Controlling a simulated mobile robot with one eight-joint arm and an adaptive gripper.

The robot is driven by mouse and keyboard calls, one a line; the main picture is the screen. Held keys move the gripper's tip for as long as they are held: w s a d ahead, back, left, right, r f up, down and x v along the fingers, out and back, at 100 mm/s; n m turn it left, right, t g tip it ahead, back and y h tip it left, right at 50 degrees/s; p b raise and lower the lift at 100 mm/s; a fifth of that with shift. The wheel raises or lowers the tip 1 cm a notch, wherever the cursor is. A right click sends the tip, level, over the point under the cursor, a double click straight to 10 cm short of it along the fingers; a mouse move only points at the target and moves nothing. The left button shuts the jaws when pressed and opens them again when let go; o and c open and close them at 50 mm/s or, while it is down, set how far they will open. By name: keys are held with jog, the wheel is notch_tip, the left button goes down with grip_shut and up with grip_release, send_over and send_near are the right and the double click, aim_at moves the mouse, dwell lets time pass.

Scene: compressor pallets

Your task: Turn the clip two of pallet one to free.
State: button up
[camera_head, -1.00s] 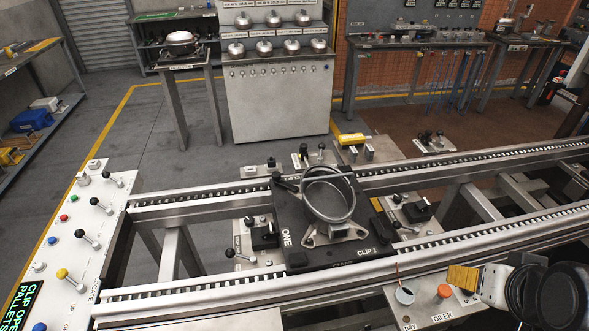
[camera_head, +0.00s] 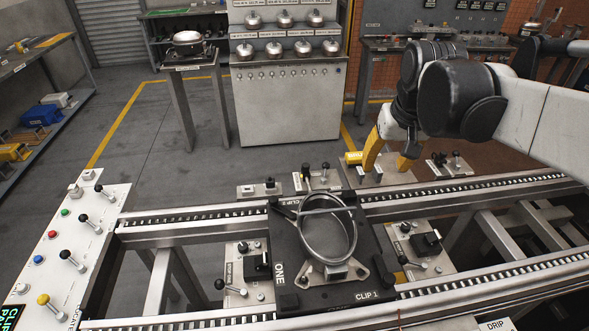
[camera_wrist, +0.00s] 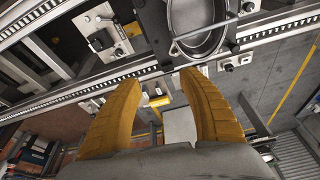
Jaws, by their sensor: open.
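Pallet one (camera_head: 283,248) is a dark plate marked ONE on the rail line, with an open round metal housing (camera_head: 330,238) on it. The CLIP 1 label is at its near edge and a CLIP 2 label at its far edge. A thin bar crosses the far part of the housing's rim, and a small dark lever lies at the far left corner; I cannot tell clip two's exact position. My gripper (camera_head: 388,165) is open and empty, with yellow fingers, beyond the far rail and to the right of the pallet. In the wrist view the gripper (camera_wrist: 160,80) points toward the rail, short of the housing (camera_wrist: 200,35).
Lever blocks stand left (camera_head: 236,280) and right (camera_head: 424,250) of the pallet. Small switch plates (camera_head: 318,178) stand beyond the far rail. A control panel (camera_head: 70,240) is at the left. A grey cabinet (camera_head: 288,105) stands behind, with clear floor before it.

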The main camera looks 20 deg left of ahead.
jog(key=w+a+f+n+g, duration=0.15)
jog(key=w+a, duration=0.25)
jog(key=a, duration=0.5)
jog(key=n+g+h+p, duration=0.1)
jog(key=n+g+p, duration=0.1)
jog(key=n, duration=0.1)
send_over(273, 199)
jog(key=shift+m, duration=0.25)
notch_tip(273, 199, down, 14)
notch_tip(273, 199, down, 10)
jog(key=b, duration=0.3)
jog(key=shift+f+b, duration=0.15)
jog(key=shift+b, duration=0.15)
jog(key=shift+c, duration=0.4)
grip_shut()
